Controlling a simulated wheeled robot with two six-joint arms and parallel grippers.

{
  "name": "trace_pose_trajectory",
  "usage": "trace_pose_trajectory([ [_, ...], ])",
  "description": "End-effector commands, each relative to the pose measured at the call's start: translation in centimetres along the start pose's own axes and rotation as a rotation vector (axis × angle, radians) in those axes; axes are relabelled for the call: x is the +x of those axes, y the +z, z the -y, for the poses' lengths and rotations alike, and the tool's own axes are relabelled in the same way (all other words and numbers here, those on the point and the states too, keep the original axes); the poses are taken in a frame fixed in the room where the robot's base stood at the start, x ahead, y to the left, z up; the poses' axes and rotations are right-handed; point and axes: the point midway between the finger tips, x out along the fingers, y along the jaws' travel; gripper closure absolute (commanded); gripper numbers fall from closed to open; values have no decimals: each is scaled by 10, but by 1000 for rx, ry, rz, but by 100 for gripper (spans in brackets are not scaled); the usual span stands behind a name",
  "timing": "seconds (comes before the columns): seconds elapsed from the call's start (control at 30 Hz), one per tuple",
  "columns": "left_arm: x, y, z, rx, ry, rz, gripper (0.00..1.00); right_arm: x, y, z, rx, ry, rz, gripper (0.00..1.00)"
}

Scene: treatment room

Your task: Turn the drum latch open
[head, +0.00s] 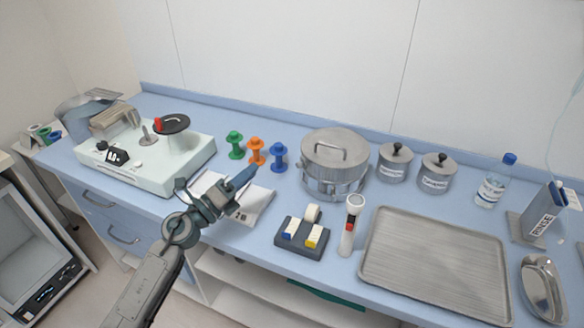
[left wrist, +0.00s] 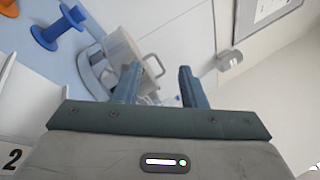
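The drum (head: 322,176) is a round steel pot with a lid and a loop handle, standing at the back middle of the blue counter. A metal band and frame run around its lower side; I cannot make out the latch clearly. In the left wrist view the drum (left wrist: 121,50) appears tilted, beyond and partly behind the fingers. My left gripper (head: 247,176) is above the white numbered card, left of the drum and apart from it. Its two blue fingers (left wrist: 160,78) are spread with nothing held between them. My right gripper is in neither view.
Green (head: 235,146), orange (head: 256,151) and blue (head: 279,158) spools stand left of the drum. A tape dispenser (head: 302,243), a tube (head: 348,228) and a steel tray (head: 432,262) are in front. Two lidded jars (head: 394,165) stand right of it. A pale machine (head: 170,168) is left.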

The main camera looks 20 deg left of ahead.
Motion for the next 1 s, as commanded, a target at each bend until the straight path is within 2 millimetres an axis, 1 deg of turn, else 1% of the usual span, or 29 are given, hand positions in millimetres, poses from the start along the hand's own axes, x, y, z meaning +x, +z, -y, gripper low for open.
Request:
trace_pose_trajectory([
  [0.03,5,-4,-5,76,3,-77,62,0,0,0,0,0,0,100],
  [0.1,9,-11,-12,163,12,-175,62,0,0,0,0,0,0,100],
  [0.2,10,-17,-22,244,27,-272,62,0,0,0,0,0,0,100],
  [0.37,12,-22,-29,288,39,-329,62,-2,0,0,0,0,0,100],
  [0.47,20,-24,-28,287,37,-329,62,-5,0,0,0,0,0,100],
  [0.57,33,-27,-28,284,36,-327,62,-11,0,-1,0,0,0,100],
  [0.9,89,-46,-32,283,36,-327,62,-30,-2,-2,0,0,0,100],
  [1.0,101,-50,-34,283,37,-327,62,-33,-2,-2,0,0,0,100],
])
